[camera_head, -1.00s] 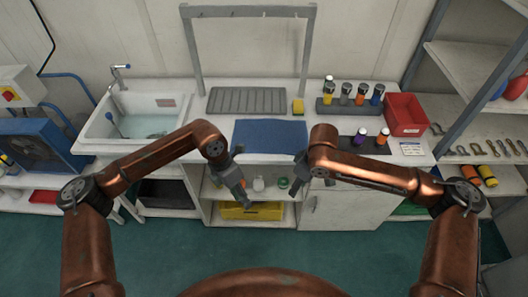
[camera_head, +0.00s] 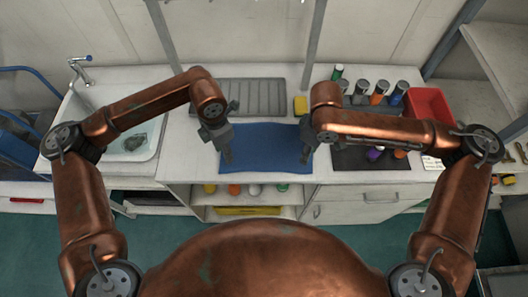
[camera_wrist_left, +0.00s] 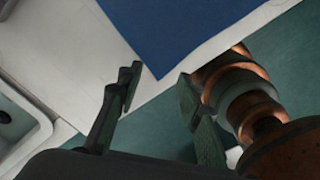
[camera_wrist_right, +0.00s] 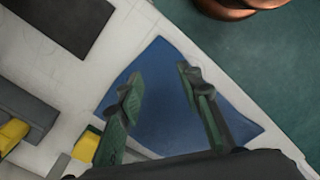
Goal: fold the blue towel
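The blue towel (camera_head: 265,146) lies flat and spread on the white counter (camera_head: 185,150), near its front edge. It also shows in the left wrist view (camera_wrist_left: 175,25) and the right wrist view (camera_wrist_right: 165,105). My left gripper (camera_head: 226,160) is over the towel's left part; in the left wrist view its fingers (camera_wrist_left: 160,95) are apart near a towel corner, with nothing between them. My right gripper (camera_head: 306,155) is at the towel's right edge; in the right wrist view its fingers (camera_wrist_right: 158,85) are apart above the towel. I cannot tell whether either touches the cloth.
A sink (camera_head: 135,140) is at left. A grey ribbed rack (camera_head: 251,97) and a yellow sponge (camera_head: 300,105) sit behind the towel. At right are several bottles (camera_head: 377,93), a dark mat (camera_head: 365,158) and a red bin (camera_head: 430,104). Shelves (camera_head: 500,60) stand at far right.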

